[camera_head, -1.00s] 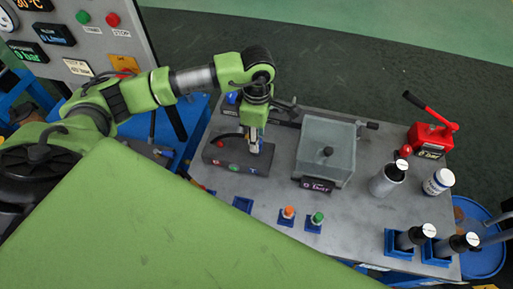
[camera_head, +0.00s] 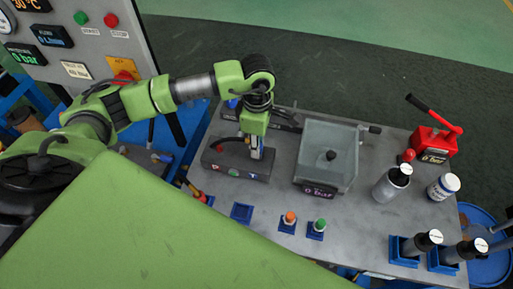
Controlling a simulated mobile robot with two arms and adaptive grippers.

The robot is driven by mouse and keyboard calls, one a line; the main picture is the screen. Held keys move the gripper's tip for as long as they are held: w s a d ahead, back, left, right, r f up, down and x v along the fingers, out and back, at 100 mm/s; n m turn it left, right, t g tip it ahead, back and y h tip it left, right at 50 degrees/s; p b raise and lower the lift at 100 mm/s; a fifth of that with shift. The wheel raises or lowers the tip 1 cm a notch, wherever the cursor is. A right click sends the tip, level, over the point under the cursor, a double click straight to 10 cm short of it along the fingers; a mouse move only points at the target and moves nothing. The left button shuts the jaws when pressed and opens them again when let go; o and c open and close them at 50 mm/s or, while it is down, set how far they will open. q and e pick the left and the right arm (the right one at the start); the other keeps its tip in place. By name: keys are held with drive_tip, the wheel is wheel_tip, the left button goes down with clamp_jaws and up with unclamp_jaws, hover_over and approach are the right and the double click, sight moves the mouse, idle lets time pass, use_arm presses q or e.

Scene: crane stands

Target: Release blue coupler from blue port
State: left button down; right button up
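The dark port block (camera_head: 221,159) lies at the left of the grey table, with a row of small coloured marks along its front face. My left gripper (camera_head: 257,156) points down over the right end of this block, at the blue port's end. A small blue and silver piece, seemingly the blue coupler (camera_head: 258,151), shows at the fingertips; the gripper and arm partly hide it. The blue port under it is hidden. It is too small to tell whether the fingers are closed on the coupler. My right gripper is not in view.
A clear-walled tank (camera_head: 334,137) stands right of the block. An orange-topped plug (camera_head: 290,217) and a green-topped plug (camera_head: 320,225) sit in blue holders in front. A silver bottle (camera_head: 387,186), a white jar (camera_head: 443,187) and a red hand pump (camera_head: 431,142) stand farther right.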

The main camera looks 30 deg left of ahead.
use_arm(q)
drive_tip(key=shift+r, duration=0.2)
drive_tip(key=shift+r+p, duration=1.25)
drive_tip(key=shift+r, duration=1.05)
